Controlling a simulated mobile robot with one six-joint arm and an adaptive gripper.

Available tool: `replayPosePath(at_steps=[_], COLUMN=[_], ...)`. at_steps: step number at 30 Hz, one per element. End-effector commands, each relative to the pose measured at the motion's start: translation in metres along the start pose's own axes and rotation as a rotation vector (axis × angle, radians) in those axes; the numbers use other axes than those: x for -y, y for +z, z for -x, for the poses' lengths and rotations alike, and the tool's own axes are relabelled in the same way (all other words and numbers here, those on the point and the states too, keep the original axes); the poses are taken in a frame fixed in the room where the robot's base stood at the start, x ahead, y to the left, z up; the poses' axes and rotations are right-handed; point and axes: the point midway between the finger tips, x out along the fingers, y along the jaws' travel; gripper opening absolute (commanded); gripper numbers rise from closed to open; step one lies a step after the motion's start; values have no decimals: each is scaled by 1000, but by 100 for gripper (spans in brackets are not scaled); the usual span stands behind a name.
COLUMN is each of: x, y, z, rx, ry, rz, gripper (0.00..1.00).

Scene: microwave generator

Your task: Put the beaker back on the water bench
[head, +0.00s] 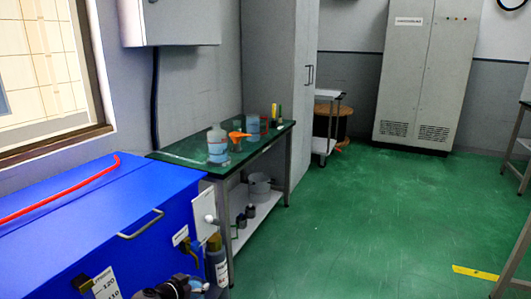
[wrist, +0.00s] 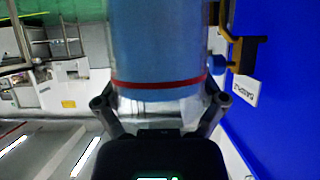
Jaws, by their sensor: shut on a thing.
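My gripper (wrist: 160,102) is shut on the beaker (wrist: 158,45), with one finger on each side. The wrist view is upside down. The beaker is clear and holds blue liquid up to about a red line; its upper part is clear. The green-topped bench (head: 190,160), likely the water bench, stands beyond the cabinet. The beaker's base is out of the wrist view.
A bluish bottle (head: 217,146), an orange funnel (head: 238,136) and another bluish container (head: 253,125) stand on the bench. A white bucket (head: 259,184) is on its lower shelf. A "SAMPLE" tag (wrist: 245,90) is near the tap. Green floor to the right is clear.

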Motion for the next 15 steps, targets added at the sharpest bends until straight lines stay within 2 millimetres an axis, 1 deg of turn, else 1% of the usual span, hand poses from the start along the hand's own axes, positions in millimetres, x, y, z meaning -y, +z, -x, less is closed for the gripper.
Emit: replayPosePath(at_steps=[1, 15], x=[0, 0], y=[-10, -54], z=[6, 30], rx=[-1, -1], ry=[0, 0], rz=[0, 0], gripper=[27, 27])
